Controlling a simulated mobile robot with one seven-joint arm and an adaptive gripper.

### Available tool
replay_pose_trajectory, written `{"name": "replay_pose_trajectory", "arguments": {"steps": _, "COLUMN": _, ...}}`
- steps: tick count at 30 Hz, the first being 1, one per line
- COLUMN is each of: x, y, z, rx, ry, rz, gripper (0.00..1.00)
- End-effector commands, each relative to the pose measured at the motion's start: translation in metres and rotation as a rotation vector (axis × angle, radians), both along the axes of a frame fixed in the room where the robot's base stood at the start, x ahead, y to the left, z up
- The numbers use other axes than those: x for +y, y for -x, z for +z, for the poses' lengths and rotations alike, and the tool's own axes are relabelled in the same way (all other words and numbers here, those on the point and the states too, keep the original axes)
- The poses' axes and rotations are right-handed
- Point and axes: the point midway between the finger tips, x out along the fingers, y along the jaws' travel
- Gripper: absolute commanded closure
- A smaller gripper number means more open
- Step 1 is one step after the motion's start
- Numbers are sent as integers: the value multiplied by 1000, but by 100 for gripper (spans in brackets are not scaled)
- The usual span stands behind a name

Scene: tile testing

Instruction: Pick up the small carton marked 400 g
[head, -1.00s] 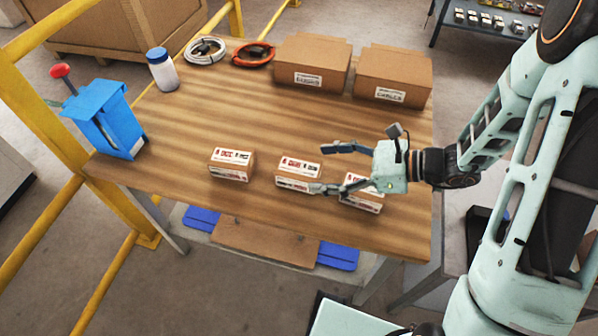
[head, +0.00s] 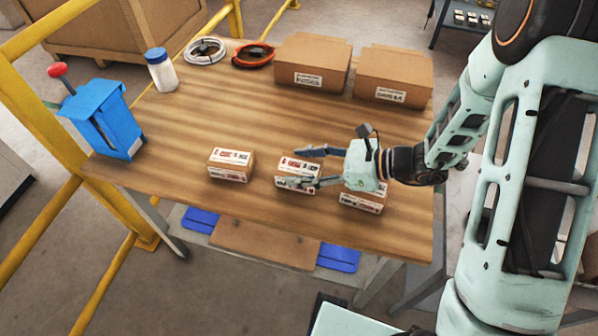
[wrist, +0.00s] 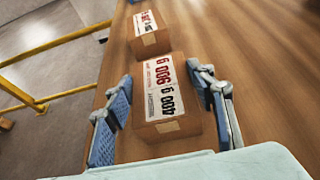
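Three small brown cartons with white labels stand in a row on the table: the left carton (head: 231,165), the middle carton (head: 297,174) and the right carton (head: 362,200). The gripper body partly hides the right carton. The far carton's markings are too small to read surely.
The wooden table (head: 200,120) also bears two large boxes (head: 312,63) (head: 393,76), a white bottle (head: 162,73), cable coils (head: 205,50) (head: 253,56) and a blue device with a red knob (head: 103,117). Yellow railing (head: 50,130) runs along the left. The table's middle is clear.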

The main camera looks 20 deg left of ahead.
Motion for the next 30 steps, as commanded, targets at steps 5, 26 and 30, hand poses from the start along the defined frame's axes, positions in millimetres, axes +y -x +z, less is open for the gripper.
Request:
{"name": "replay_pose_trajectory", "arguments": {"steps": 5, "x": 0, "y": 0, "z": 0, "rx": 0, "ry": 0, "rz": 0, "gripper": 72}}
{"name": "replay_pose_trajectory", "arguments": {"steps": 26, "x": 0, "y": 0, "z": 21, "rx": -2, "ry": -3, "rz": 1, "gripper": 88}}
{"name": "replay_pose_trajectory", "arguments": {"steps": 30, "x": 0, "y": -1, "z": 40, "rx": -2, "ry": -3, "rz": 0, "gripper": 88}}
